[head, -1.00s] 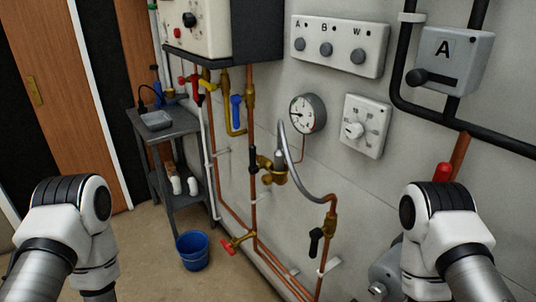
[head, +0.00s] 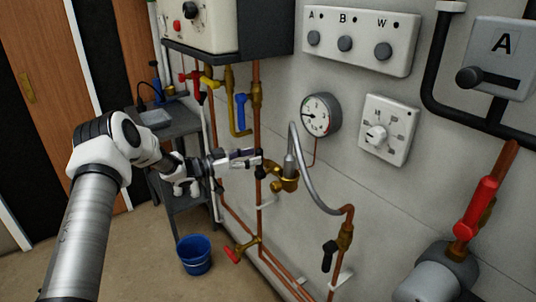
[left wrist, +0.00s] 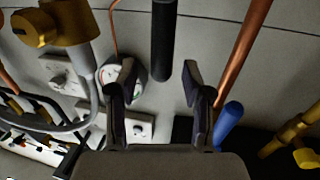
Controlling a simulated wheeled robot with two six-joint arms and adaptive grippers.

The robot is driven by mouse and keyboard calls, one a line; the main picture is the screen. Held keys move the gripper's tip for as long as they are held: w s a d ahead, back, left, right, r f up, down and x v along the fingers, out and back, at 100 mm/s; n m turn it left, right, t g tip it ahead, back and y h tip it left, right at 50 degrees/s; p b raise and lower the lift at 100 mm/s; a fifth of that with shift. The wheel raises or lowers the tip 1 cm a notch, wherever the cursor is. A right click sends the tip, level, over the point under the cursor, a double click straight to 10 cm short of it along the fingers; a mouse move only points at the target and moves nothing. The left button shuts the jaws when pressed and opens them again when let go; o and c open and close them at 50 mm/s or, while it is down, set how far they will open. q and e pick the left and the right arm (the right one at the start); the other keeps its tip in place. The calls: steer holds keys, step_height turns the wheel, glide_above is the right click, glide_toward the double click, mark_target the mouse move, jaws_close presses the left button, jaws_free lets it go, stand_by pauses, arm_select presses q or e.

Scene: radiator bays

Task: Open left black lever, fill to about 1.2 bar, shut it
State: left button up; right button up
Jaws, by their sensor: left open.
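The left black lever (left wrist: 163,40) belongs to the brass fitting on the copper pipe; in the left wrist view its lower end lies between or just beyond my fingertips. My left gripper (left wrist: 158,76) is open, and I see no contact with the lever. In the head view my left gripper (head: 256,162) reaches the pipe from the left and hides most of that lever. The round pressure gauge (head: 321,115) hangs above right; its needle is too small to read. A second black lever (head: 330,255) hangs lower right, below the grey hose (head: 322,200). My right gripper is out of view.
A blue lever (head: 240,112) and a yellow pipe are close above my left gripper. A red-handled valve (head: 233,254) sits low on the pipes. A dial box (head: 388,130) and a button panel (head: 361,40) are on the wall. A grey trolley and blue bucket (head: 194,254) stand left.

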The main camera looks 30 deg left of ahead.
mark_target(260, 170)
arm_select(q)
steer(key=x, duration=0.3)
steer(key=shift+w+f, duration=0.2)
steer(key=shift+w, duration=0.05)
steer(key=shift+s+r, duration=0.1)
steer(key=shift+s, duration=0.05)
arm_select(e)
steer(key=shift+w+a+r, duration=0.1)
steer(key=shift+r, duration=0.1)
arm_select(q)
jaws_close()
